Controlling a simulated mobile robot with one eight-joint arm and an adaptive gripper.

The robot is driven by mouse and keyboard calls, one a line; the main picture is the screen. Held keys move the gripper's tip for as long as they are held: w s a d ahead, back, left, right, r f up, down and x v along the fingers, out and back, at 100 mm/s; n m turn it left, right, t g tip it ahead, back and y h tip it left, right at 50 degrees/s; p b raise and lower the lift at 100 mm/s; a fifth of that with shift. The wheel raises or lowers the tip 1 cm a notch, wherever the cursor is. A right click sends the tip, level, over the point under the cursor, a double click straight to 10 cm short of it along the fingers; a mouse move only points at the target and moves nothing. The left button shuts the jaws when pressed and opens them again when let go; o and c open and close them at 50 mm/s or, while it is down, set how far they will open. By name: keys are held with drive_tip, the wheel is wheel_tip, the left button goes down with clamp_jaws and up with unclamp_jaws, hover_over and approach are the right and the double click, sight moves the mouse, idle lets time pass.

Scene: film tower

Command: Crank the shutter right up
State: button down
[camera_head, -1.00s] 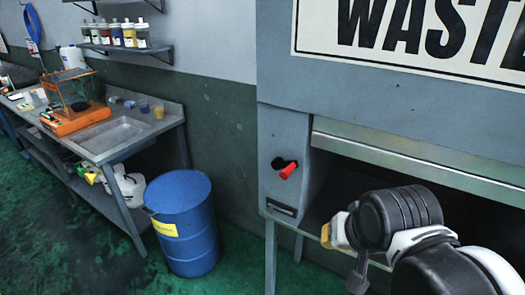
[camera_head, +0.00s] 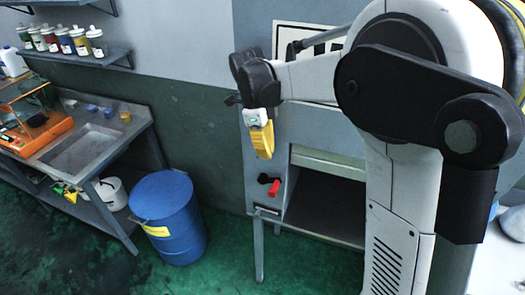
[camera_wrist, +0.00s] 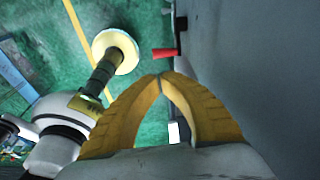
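The red crank handle (camera_head: 274,187) sits on a dark hub on the front of the grey cabinet, left of its opening. The handle also shows in the wrist view (camera_wrist: 165,53), just beyond my fingertips. The pale metal shutter (camera_head: 327,160) spans the top of the opening, with dark space below it; my arm hides its right end. My gripper (camera_head: 264,156) has yellow fingers pointing down, above the crank and apart from it. In the wrist view its fingertips (camera_wrist: 160,77) meet with nothing between them.
A blue drum (camera_head: 168,217) stands on the green floor left of the cabinet. A metal sink bench (camera_head: 86,147) and a shelf of jars (camera_head: 82,55) line the wall at left. The cabinet front (camera_head: 257,110) is close beside my gripper.

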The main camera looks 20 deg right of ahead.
drive_tip(key=m, duration=0.1)
approach(276, 190)
drive_tip(key=f, duration=0.5)
drive_tip(key=d+f, duration=0.1)
drive_tip(key=f, duration=0.1)
drive_tip(key=shift+s+f, duration=0.3)
drive_tip(key=shift+s+d+f+t+y+b, duration=0.3)
drive_tip(key=shift+y+b, duration=0.2)
drive_tip(key=shift+b, duration=0.2)
